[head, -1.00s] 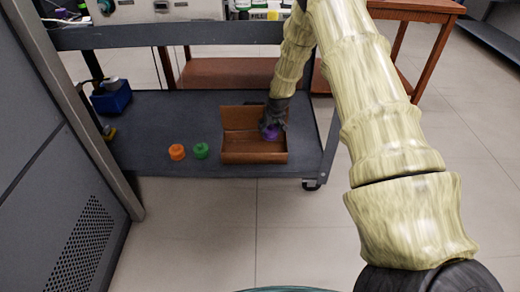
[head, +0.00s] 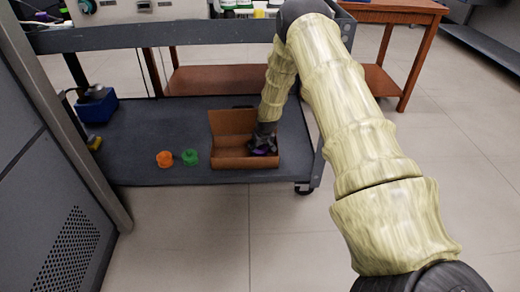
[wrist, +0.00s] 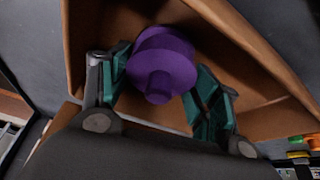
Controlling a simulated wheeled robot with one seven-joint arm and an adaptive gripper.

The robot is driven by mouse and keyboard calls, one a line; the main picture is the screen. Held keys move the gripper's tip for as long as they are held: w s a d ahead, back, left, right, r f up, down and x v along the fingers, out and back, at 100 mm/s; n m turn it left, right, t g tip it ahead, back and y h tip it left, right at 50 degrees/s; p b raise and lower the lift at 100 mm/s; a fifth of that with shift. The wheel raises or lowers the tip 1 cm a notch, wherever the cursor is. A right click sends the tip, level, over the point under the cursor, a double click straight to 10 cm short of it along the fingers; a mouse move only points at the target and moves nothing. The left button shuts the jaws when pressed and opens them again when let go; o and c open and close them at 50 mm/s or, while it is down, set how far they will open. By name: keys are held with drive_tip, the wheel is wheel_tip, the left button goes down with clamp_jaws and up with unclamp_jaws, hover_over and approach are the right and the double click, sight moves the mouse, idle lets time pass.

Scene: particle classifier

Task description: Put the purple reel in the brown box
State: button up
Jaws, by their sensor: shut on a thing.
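The brown box (head: 245,162) stands open on the lower shelf of the cart, its lid raised at the back. My gripper (head: 262,147) reaches down inside the box, toward its right side. It is shut on the purple reel (wrist: 162,62), which sits between the green fingers in the wrist view. The box's brown walls (wrist: 85,30) surround the reel there. In the head view only a little of the purple reel (head: 262,151) shows under the gripper. Whether the reel touches the box floor I cannot tell.
An orange reel (head: 164,159) and a green reel (head: 190,157) stand on the shelf (head: 140,130) left of the box. A blue bin (head: 97,106) is at the shelf's far left. The upper shelf (head: 150,37) is above, behind my arm.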

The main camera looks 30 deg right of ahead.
drive_tip(key=shift+f, duration=0.1)
drive_tip(key=o, duration=1.1)
drive_tip(key=p+v, duration=0.4)
drive_tip(key=v, duration=0.8)
drive_tip(key=s+a+f+n+g, duration=0.1)
drive_tip(key=s+a+f, duration=0.9)
drive_tip(key=s+a, duration=0.25)
drive_tip(key=s+a+f+g, duration=0.1)
drive_tip(key=s+a, duration=0.4)
drive_tip(key=s, duration=0.6)
drive_tip(key=s+a+f+n+g, duration=0.1)
drive_tip(key=s+a, duration=0.4)
drive_tip(key=s, duration=0.7)
drive_tip(key=s+a+f+n+g+y, duration=0.1)
drive_tip(key=s+a, duration=0.4)
drive_tip(key=s, duration=0.7)
drive_tip(key=shift+s+a+f, duration=0.1)
drive_tip(key=shift+a+f, duration=0.1)
drive_tip(key=shift+f, duration=0.25)
drive_tip(key=shift+s+a+f, duration=0.1)
drive_tip(key=shift+a+f, duration=0.1)
drive_tip(key=shift+f, duration=0.25)
